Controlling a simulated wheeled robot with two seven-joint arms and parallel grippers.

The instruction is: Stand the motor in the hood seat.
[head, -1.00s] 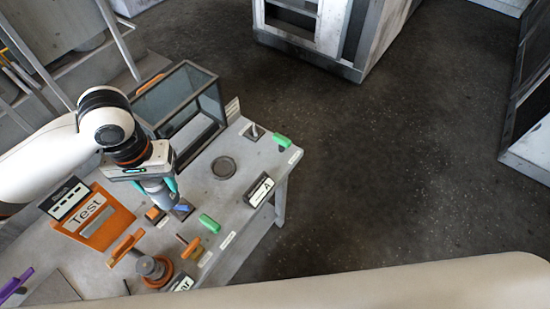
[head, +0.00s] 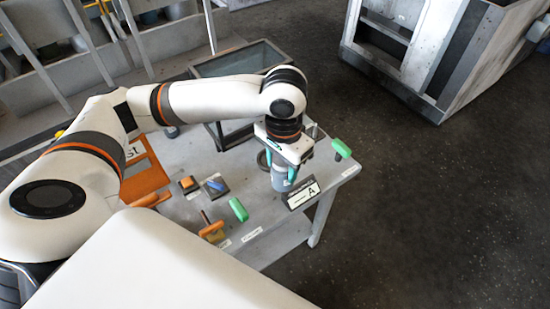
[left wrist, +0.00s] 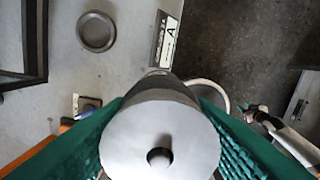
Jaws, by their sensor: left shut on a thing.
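The motor (head: 281,181) is a grey cylinder held by my left gripper (head: 283,175) above the table near its right end. In the left wrist view the motor (left wrist: 135,140) shows its round pale end face with a dark central hole, between the teal fingers of the left gripper (left wrist: 160,145). A round dark ring, which looks like the hood seat (head: 263,160), lies on the table partly hidden behind the gripper and motor. In the left wrist view this seat (left wrist: 96,31) is whole and empty, apart from the motor.
A sign marked A (head: 303,194) stands close to the motor at the table's front edge. A green handle (head: 341,148) is at the right corner. A green piece (head: 238,209), a blue-topped block (head: 216,187) and an orange-topped block (head: 188,184) are left. A glass-sided case (head: 240,62) stands behind.

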